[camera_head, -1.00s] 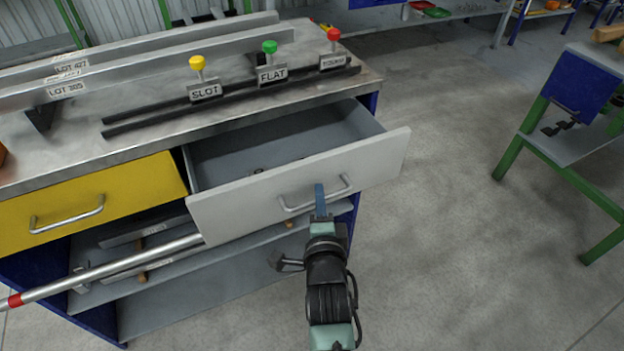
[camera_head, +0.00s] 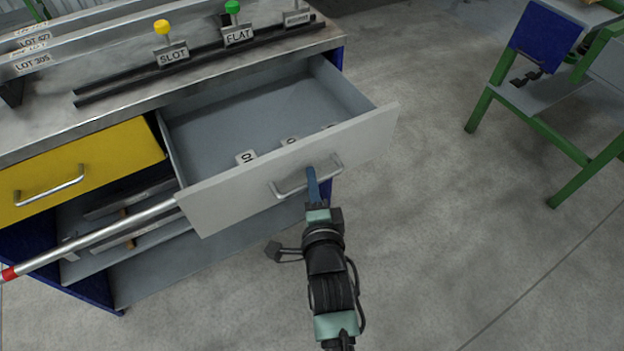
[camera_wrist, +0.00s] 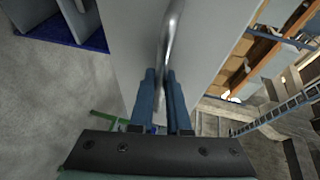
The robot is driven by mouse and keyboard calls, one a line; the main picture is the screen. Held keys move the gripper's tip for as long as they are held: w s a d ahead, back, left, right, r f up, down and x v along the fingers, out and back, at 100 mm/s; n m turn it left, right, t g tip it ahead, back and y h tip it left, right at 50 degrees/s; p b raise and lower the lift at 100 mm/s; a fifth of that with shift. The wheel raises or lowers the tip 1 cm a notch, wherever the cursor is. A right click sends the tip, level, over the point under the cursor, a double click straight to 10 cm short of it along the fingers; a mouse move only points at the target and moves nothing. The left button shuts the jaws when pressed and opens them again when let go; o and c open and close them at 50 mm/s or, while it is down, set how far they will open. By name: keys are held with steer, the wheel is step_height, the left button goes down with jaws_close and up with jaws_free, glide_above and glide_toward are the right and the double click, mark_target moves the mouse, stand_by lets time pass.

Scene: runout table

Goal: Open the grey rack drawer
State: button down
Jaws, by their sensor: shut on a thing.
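The grey drawer (camera_head: 235,203) stands well out from the bench, and its inside shows from above. Several small white marked tags (camera_head: 246,157) lie in it near the front. Its metal bar handle (camera_head: 292,187) is on the front panel. My gripper (camera_head: 312,180) is at the right part of this handle, its blue fingers shut on it. In the wrist view, the two blue fingers (camera_wrist: 161,90) close around the handle bar (camera_wrist: 172,40), with the grey front panel behind.
A closed yellow drawer (camera_head: 90,178) is to the left. Below are open shelves (camera_head: 150,275) and a long metal bar (camera_head: 110,232) with a red band. The bench top (camera_head: 60,125) carries rails and labelled posts. Open concrete floor (camera_head: 440,230) lies to the right.

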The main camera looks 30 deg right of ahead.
steer(key=c, duration=0.9)
jaws_free()
steer(key=p+v, duration=0.1)
steer(key=v, duration=1.2)
steer(key=shift+w, duration=0.1)
